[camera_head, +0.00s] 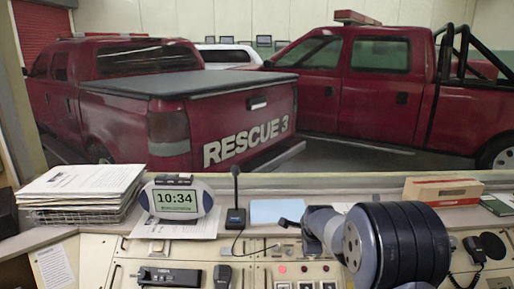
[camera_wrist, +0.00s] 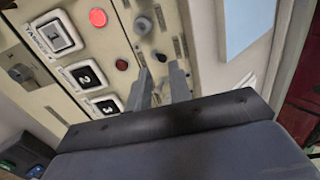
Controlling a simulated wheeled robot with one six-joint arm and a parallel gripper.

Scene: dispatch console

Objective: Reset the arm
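My arm reaches in from the right over the dispatch console (camera_head: 105,262), its large dark ribbed joint at the front right. My gripper (camera_head: 286,223) points left above the console in the head view, small and partly hidden by my arm. In the wrist view my gripper (camera_wrist: 161,86) shows two dark fingers standing apart, with nothing seen between them. Beyond the fingers lies the console panel, with a lit red button (camera_wrist: 98,17), a dark red button (camera_wrist: 121,65), a knob (camera_wrist: 143,25) and square keys numbered 1, 2 and 3 (camera_wrist: 104,105).
A clock reading 10:34 (camera_head: 177,199), a desk microphone (camera_head: 236,205) and a paper stack (camera_head: 82,186) stand left of my gripper. A pale blue sheet (camera_head: 272,210) lies behind it. A box (camera_head: 443,191) and handset (camera_head: 474,250) are right. Red trucks stand beyond the ledge.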

